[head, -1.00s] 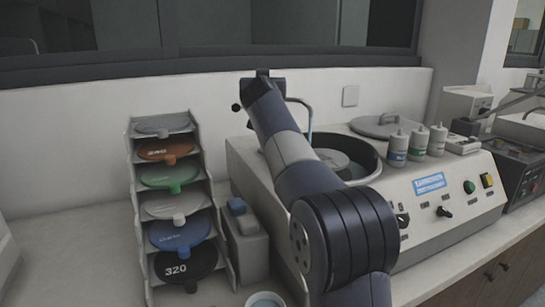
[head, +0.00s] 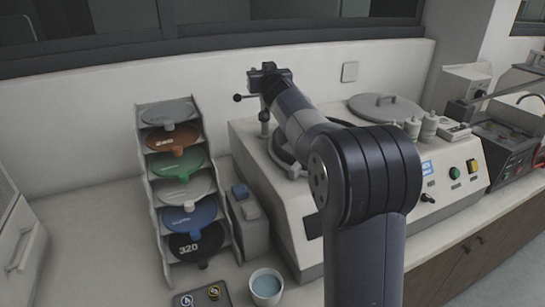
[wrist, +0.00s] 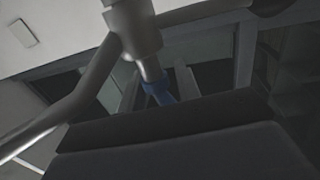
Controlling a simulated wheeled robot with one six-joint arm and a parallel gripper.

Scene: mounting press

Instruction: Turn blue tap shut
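The tap shows in the wrist view as a grey metal body (wrist: 131,28) with a bent pipe running down to the left. A blue part (wrist: 158,89) sits at the end of its short stem. The lower end of the blue part is hidden behind the dark edge of my gripper (wrist: 170,118), so contact is unclear. In the head view my gripper (head: 268,73) is above the back left of the grinding machine (head: 262,182), at the tap's post (head: 264,122). The blue part is not visible there. I cannot tell how far the fingers are apart.
A rack of coloured discs (head: 146,180) stands left of the machine, with a grey box (head: 247,222) between. A cup of blue liquid (head: 266,287) stands at the front. A round lid (head: 386,107) and white bottles (head: 428,125) are on the machine's right. My arm hides much of the bowl.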

